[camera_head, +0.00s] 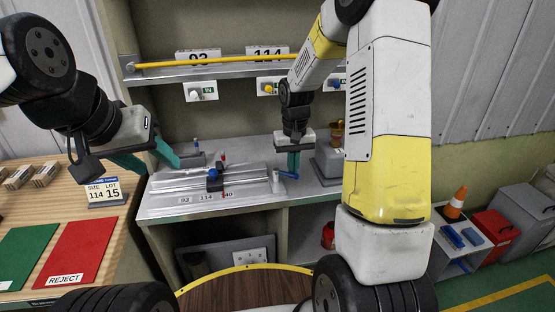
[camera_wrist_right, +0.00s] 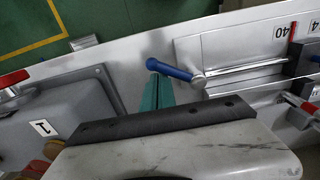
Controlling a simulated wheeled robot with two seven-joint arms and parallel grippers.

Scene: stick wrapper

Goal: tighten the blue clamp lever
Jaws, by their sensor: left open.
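The blue clamp lever (camera_head: 288,175) sticks out from a silver pivot at the right end of the metal fixture. In the right wrist view the blue lever (camera_wrist_right: 170,69) lies slanted, its free end by my fingertips. My right gripper (camera_head: 293,172) points down over the lever. Its teal fingers (camera_wrist_right: 158,82) look closed together, with the tips beside or touching the lever; exact contact is unclear. My left gripper (camera_head: 152,162) is open and empty at the left of the fixture, its teal fingers spread apart.
The fixture's rails (camera_head: 175,184) carry a black slider with a blue knob (camera_head: 213,174). A size sign (camera_head: 103,190) and a red REJECT mat (camera_head: 75,252) are on the wooden table at left. A grey box (camera_head: 327,160) stands right of my right gripper. A shelf (camera_head: 225,72) is behind.

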